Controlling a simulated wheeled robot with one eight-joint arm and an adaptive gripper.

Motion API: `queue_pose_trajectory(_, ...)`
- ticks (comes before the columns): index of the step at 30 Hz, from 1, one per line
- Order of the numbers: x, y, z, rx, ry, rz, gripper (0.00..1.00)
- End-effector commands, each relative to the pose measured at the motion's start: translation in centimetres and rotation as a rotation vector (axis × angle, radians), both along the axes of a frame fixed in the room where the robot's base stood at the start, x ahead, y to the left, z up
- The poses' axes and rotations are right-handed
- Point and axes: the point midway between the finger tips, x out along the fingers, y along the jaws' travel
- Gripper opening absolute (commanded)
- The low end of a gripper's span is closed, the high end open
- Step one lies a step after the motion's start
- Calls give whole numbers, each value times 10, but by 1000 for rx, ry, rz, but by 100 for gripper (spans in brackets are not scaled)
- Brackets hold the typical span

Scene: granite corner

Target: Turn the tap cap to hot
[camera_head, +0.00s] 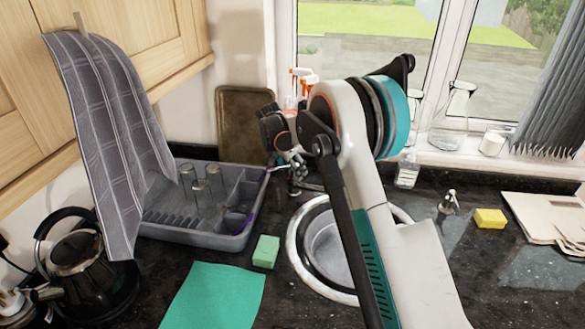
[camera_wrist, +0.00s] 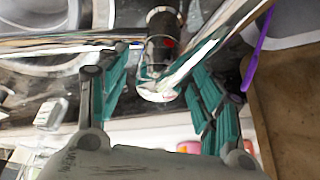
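The tap (camera_head: 296,178) stands behind the round sink (camera_head: 297,242) in the head view, mostly hidden by my arm and gripper. In the wrist view its dark, shiny body (camera_wrist: 163,48) is in the middle, with a red dot on it. A rounded, pale metal cap end (camera_wrist: 158,90) faces me, and a chrome bar runs to each side. My gripper (camera_wrist: 158,85) has its teal-padded fingers apart, one on each side of the tap cap. A gap shows on both sides, clearer on the left; I cannot tell whether the right finger touches the chrome bar. In the head view my gripper (camera_head: 290,155) is at the tap.
A grey dish rack (camera_head: 190,238) with glasses stands left of the tap, a brown tray (camera_head: 240,120) behind it. A green sponge (camera_head: 266,252) and green cloth (camera_head: 213,297) lie in front. Spray bottles (camera_head: 300,82) and the window sill are behind; a yellow sponge (camera_head: 490,218) lies right.

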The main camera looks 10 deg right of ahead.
Motion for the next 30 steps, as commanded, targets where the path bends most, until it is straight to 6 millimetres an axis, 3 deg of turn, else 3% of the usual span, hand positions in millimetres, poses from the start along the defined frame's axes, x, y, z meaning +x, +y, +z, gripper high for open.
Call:
queue_pose_trajectory(10, -2, 4, 12, 0, 0, 1, 60)
queue_pose_trajectory(21, -18, 27, 78, 0, 1, 2, 60)
queue_pose_trajectory(30, -24, 38, 109, 0, 0, 0, 60)
